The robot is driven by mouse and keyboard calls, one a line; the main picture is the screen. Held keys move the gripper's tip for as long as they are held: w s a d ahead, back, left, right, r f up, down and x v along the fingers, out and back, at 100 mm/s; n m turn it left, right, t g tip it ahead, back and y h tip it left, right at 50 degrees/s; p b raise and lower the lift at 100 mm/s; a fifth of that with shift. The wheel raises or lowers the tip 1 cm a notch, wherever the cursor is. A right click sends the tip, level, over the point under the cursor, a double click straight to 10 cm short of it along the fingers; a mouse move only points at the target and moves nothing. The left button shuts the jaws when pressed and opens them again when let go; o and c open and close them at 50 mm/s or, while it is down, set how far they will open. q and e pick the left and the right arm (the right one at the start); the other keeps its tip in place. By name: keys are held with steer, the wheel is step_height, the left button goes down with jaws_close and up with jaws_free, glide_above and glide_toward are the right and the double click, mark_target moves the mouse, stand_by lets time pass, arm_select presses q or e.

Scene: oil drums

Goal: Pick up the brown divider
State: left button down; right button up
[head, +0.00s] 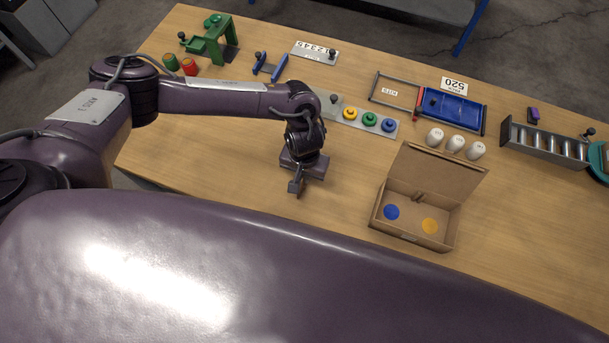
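An open brown cardboard box (377,218) stands at the table's front right, its lid (440,172) tilted up at the back. A small brown piece (418,197) shows inside near the back wall; it may be the brown divider, but it is too small to be sure. A blue disc (391,212) and a yellow disc (430,226) also lie in the box. My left gripper (297,187) points down over the table, left of the box and apart from it. I cannot tell how far its fingers are apart. My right gripper is out of view.
Several white cylinders (455,144) stand behind the box. A grey plate (387,138) with coloured rings lies behind my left gripper. A blue tray (450,112) is farther back and a slotted grey rack (545,144) stands right. Bare table lies between gripper and box.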

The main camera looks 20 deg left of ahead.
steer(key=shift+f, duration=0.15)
